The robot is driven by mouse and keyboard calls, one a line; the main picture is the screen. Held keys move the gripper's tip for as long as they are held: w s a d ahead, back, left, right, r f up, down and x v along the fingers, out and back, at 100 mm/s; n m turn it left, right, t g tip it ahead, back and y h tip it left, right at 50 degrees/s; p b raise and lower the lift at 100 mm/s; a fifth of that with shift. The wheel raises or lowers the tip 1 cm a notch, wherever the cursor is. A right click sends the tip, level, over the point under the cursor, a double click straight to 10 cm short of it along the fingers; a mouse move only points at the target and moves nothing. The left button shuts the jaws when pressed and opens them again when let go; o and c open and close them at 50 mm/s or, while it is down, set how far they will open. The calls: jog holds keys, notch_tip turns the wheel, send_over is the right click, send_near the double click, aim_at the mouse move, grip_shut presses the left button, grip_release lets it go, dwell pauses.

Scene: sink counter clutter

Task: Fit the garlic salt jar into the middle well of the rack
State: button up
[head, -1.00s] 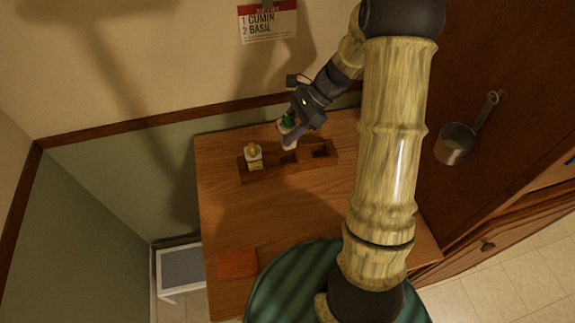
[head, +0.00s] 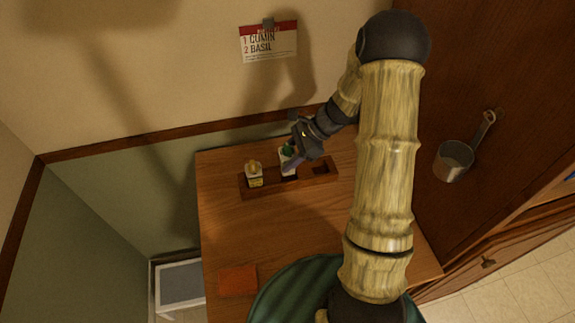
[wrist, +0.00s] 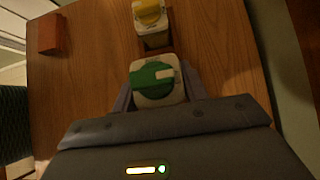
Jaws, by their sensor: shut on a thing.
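The white jar with a green lid (head: 287,165) is held in my gripper (head: 294,158); its label cannot be read. The jar also shows from above in the wrist view (wrist: 154,83), between the fingers. The wooden rack (head: 309,181) lies on the table. A white jar with a yellow lid (head: 254,174) stands in its left well, and its right well (head: 320,169) is empty. The held jar is roughly upright at the middle well, with its base at the opening. I cannot tell how deep it sits.
The wooden table (head: 285,220) is clear in front of the rack. An orange-red block (head: 238,280) lies at the front left. A card reading cumin and basil (head: 269,42) hangs on the wall. A metal pot (head: 454,161) hangs at the right.

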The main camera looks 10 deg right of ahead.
jog(key=shift+f+p, duration=0.35)
jog(key=shift+f, duration=1.7)
jog(key=shift+f, duration=0.1)
jog(key=o, duration=1.1)
jog(key=shift+o, duration=0.2)
jog(key=shift+r, duration=0.2)
jog(key=b+v, duration=0.2)
jog(key=v, duration=0.9)
jog(key=shift+d+r, duration=0.3)
